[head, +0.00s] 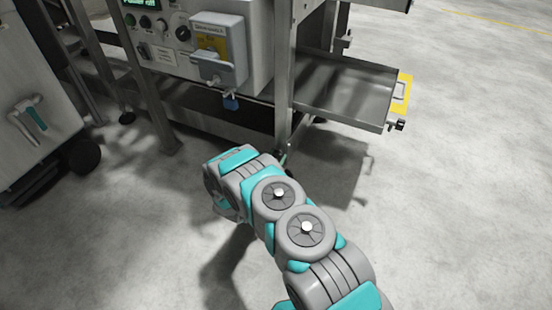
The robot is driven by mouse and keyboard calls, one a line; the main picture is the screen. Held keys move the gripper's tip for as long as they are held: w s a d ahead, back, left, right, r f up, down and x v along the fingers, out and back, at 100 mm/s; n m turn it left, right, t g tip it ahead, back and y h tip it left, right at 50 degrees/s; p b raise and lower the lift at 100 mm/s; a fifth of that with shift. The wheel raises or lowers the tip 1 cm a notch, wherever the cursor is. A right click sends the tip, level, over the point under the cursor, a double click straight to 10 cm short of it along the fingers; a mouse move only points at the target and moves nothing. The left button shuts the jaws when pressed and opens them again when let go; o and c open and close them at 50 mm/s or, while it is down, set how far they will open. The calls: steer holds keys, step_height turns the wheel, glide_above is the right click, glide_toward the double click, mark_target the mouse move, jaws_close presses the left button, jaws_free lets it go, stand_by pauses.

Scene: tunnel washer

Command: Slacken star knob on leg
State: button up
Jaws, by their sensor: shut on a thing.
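The steel leg (284,85) of the washer frame runs down the middle of the head view to the floor. My arm reaches in from the lower right and its wrist bends toward the foot of this leg. My gripper (283,157) is mostly hidden behind my own arm; only a small dark part shows close to the leg's lower end. It is shut on the star knob at the leg. The knob itself is covered, so its shape and turn cannot be seen.
A steel drip tray (345,97) juts out right of the leg, with a yellow-marked end. A white wheeled cart (35,100) stands at left. The floor at right is clear.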

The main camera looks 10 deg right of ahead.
steer(key=n, duration=0.4)
steer(key=shift+f+b, duration=0.1)
steer(key=shift+b, duration=0.3)
steer(key=n, duration=0.4)
steer(key=shift+n, duration=0.4)
steer(key=n, duration=0.4)
steer(key=shift+a+n, duration=0.1)
steer(key=shift+n, duration=0.2)
steer(key=n, duration=0.4)
steer(key=shift+w, duration=0.1)
steer(key=n, duration=0.8)
steer(key=shift+f+n, duration=0.1)
steer(key=shift+n, duration=0.2)
steer(key=n, duration=0.4)
steer(key=shift+n, duration=2.3)
